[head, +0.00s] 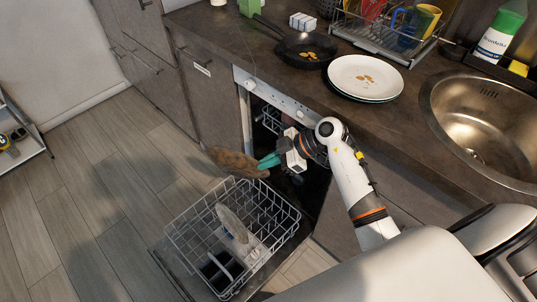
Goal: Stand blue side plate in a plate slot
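My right gripper (268,161), with teal fingertips, is in front of the open dishwasher. Its fingertips close on the edge of a plate (234,161), held tilted above the dishwasher's lower rack (181,240). The plate's visible face looks mottled brown-grey; I cannot make out blue on it. The pulled-out rack has wire slots. A greyish flat dish (231,221) stands tilted in it. My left gripper is not in view.
The dishwasher's upper rack (268,118) shows inside the opening. On the counter are a pan (286,47), stacked white plates (364,96) with food bits, a dish rack (403,57) with coloured mugs, and a sink (460,130).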

